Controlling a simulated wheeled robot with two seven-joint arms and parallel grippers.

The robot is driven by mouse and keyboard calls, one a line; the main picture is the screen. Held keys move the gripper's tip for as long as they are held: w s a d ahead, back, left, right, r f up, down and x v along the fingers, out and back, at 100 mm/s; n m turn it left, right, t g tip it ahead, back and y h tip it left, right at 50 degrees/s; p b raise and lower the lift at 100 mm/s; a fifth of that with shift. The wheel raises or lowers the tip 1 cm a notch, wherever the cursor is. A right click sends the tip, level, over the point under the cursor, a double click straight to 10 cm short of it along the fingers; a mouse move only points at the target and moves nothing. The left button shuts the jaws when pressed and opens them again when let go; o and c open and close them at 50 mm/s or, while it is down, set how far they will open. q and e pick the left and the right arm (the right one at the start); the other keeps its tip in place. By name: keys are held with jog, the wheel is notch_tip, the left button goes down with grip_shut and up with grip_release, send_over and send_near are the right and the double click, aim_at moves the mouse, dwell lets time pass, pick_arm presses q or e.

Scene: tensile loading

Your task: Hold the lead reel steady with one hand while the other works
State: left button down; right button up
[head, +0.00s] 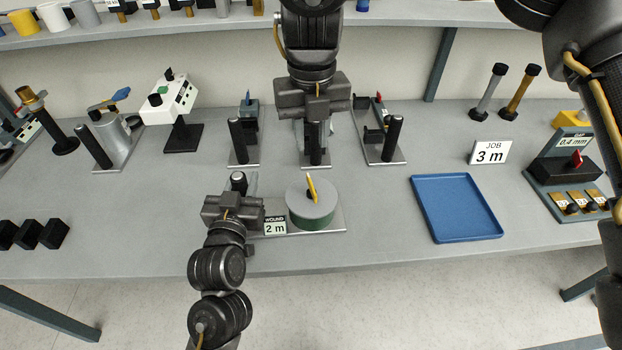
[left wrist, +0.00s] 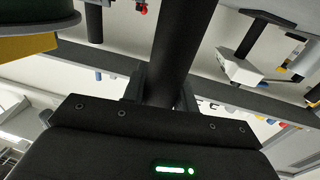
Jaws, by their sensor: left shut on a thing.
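The lead reel (head: 312,222) is a grey-topped green drum with a yellow pointer-like piece on top. It stands on a grey plate (head: 337,222) near the table's front, with a "WOUND 2 m" sign (head: 275,226). My left gripper (head: 236,192) is shut on the black upright post (head: 238,180) left of the reel. The post also shows between the fingers in the left wrist view (left wrist: 175,55), with the reel's edge (left wrist: 35,12) at top left. My right gripper (head: 316,122) points down behind the reel at a black post (head: 316,155) of the middle rear station; its fingers' closure is unclear.
Stations with black posts flank the right gripper, on the left (head: 238,142) and right (head: 392,140). An empty blue tray (head: 455,235) and a "JOB 3 m" sign (head: 490,152) are to the right. Black blocks (head: 53,234) lie front left. The table between reel and tray is clear.

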aim_at(312, 184)
notch_tip(312, 184, down, 12)
dwell(0.7)
grip_shut()
